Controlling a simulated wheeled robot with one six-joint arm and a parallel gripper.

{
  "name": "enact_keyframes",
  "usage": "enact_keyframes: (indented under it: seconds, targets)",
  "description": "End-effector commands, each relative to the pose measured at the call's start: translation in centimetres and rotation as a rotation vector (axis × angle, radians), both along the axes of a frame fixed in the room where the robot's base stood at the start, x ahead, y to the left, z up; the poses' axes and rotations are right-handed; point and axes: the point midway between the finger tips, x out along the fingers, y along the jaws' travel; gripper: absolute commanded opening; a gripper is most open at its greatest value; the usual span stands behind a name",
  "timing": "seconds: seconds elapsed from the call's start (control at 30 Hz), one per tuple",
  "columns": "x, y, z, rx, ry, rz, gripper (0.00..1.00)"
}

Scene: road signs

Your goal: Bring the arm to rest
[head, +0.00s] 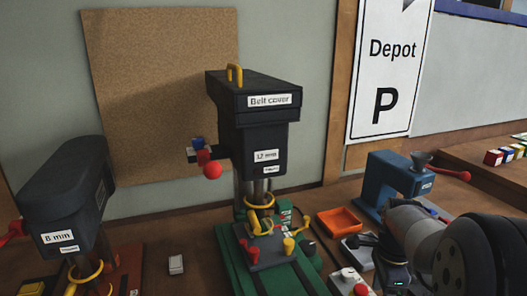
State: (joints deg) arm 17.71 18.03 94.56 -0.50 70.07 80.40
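My arm (472,258) shows at the lower right, with a large dark joint and a grey link reaching left. Dark parts lie below the grey link at the bottom edge. I cannot make out my gripper's fingertips there or whether they hold anything.
A drill press (262,120) labelled "Belt cover" and "12 mm" stands on a green base in the middle. Another press (65,195) labelled "8 mm" is at the left. A blue machine (397,180) and an orange tray (339,220) are close to my arm. A "Depot P" sign (388,70) hangs behind.

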Motion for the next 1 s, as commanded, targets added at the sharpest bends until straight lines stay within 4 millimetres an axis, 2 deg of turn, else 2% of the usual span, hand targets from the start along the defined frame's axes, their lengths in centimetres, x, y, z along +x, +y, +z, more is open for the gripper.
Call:
enact_keyframes:
  seconds: [0.3,0.83,1.0]
  targets:
    - [0.3,0.0,6.5,-0.002,-0.005,0.000,0.52]
    - [-0.4,0.1,-4.5,0.002,0.007,0.000,0.52]
    - [-0.2,0.1,-4.5,0.000,0.000,0.140,0.52]
